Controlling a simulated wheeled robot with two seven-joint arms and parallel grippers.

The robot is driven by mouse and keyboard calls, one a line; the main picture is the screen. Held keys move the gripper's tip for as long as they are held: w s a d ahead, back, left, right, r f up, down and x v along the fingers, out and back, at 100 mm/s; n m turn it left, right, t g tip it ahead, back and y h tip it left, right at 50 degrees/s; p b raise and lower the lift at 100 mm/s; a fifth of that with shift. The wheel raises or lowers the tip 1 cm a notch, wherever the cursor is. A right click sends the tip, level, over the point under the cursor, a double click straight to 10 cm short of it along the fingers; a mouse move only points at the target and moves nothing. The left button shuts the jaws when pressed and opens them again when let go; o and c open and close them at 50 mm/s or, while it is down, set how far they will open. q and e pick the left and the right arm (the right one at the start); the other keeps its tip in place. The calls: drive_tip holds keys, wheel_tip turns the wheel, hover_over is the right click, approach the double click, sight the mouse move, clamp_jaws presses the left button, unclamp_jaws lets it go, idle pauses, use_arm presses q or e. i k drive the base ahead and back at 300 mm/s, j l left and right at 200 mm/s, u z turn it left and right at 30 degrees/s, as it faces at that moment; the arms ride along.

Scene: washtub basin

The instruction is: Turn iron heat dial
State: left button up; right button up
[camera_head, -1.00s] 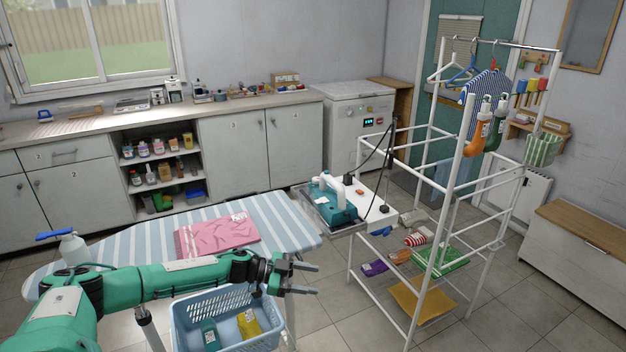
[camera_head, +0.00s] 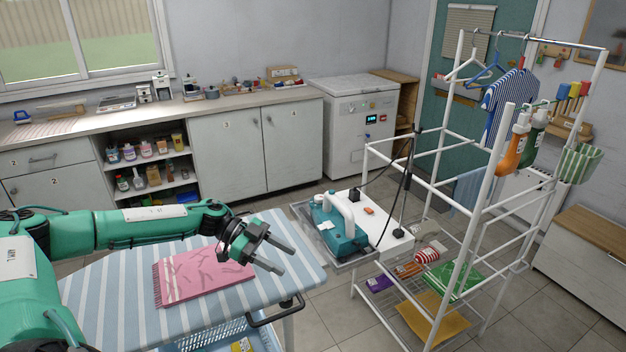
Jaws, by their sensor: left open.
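The iron (camera_head: 338,226) is teal with a white arched handle. It stands on a grey metal rest (camera_head: 303,207) at the right end of the ironing board. I cannot make out its heat dial at this size. A small orange-red piece (camera_head: 369,211) lies on the white panel (camera_head: 388,224) beside the iron. My left gripper (camera_head: 287,261) is open and empty above the right end of the striped ironing board (camera_head: 112,311). It is to the left of the iron and apart from it, its fingers pointing right. My right gripper is not in view.
A folded pink cloth (camera_head: 203,275) lies on the board below my left arm. A dark cord rises from the white panel beside the iron. The white drying rack (camera_head: 478,215) stands close on the right. A blue basket (camera_head: 205,338) is under the board.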

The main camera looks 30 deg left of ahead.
sight(318, 198)
drive_tip(key=i+j, duration=1.05)
drive_tip(key=j, duration=0.15)
